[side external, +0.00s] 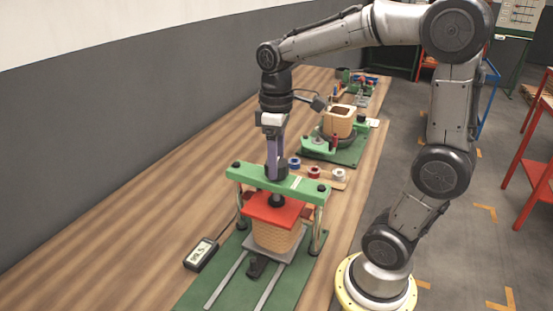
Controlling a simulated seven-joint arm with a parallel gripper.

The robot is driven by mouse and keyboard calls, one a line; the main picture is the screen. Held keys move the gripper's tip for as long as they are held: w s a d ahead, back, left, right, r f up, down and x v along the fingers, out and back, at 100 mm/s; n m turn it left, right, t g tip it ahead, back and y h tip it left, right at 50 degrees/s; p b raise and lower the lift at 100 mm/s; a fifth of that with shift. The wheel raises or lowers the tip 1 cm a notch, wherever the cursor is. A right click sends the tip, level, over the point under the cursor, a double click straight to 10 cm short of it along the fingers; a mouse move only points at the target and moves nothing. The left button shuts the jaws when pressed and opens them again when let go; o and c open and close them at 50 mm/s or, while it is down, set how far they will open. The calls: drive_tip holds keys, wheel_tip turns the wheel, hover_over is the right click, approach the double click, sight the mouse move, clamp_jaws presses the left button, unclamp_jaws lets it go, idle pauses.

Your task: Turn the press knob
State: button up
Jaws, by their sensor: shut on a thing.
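The press stands on a green base plate (222,268) and has a green crossbar (250,178) on metal posts. My gripper (276,173) points straight down above the middle of the crossbar. It is shut on the dark press knob (283,174) at the top of the crossbar; the fingers hide most of the knob. Below the crossbar, a dark screw end (277,200) meets a red plate (270,212). The red plate lies on a tan wound coil (272,239), which sits on a grey plate between the posts.
A small display (202,252) reading about 98.5 lies left of the press. Behind stand several tape rolls (314,172) and a green fixture with another coil (338,122). The wooden table (130,215) is clear at left.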

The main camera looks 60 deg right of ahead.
drive_tip(key=m, duration=0.4)
drive_tip(key=shift+r+m, duration=0.1)
drive_tip(key=shift+m, duration=0.2)
drive_tip(key=m, duration=1.4)
drive_tip(key=shift+m, duration=0.3)
drive_tip(key=m, duration=0.9)
drive_tip(key=shift+m, duration=0.4)
drive_tip(key=m, duration=0.4)
drive_tip(key=shift+m, duration=2.6)
